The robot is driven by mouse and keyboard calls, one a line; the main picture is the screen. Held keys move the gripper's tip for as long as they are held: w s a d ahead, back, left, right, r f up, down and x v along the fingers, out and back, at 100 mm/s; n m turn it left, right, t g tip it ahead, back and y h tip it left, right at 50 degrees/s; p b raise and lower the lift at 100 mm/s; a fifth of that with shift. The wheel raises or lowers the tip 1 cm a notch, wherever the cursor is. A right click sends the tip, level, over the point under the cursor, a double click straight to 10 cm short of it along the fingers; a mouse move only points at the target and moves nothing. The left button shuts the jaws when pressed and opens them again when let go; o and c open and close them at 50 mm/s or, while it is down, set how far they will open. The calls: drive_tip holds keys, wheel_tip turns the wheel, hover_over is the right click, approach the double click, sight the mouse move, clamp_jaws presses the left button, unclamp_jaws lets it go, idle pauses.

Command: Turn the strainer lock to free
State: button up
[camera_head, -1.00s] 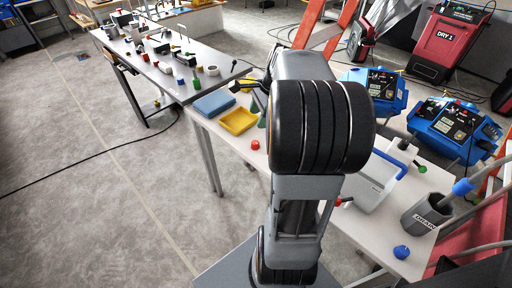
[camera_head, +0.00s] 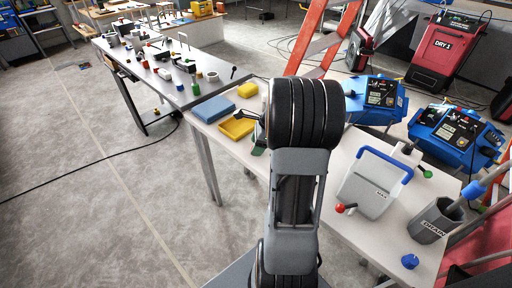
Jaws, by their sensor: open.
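No part is labelled as the strainer lock, and I cannot tell which one it is. On the right of the near table stands a pale translucent tank (camera_head: 368,190) with a blue handle. A red-knobbed lever (camera_head: 345,208) is at its lower left. A green-knobbed lever (camera_head: 426,173) is at its right. My gripper (camera_head: 250,129) shows only in part at the far left side of my arm, above the yellow tray (camera_head: 229,136). Its dark fingers are apart, with nothing seen between them. It is well away from the tank. My arm hides the middle of the table.
Two blue machines (camera_head: 374,100) (camera_head: 457,133) stand behind. Another table (camera_head: 150,50) stands beyond.

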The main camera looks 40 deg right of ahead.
drive_tip(key=shift+w+a+f, duration=0.15)
drive_tip(key=shift+a+f, duration=0.05)
drive_tip(key=shift+f, duration=0.35)
drive_tip(key=c, duration=0.9)
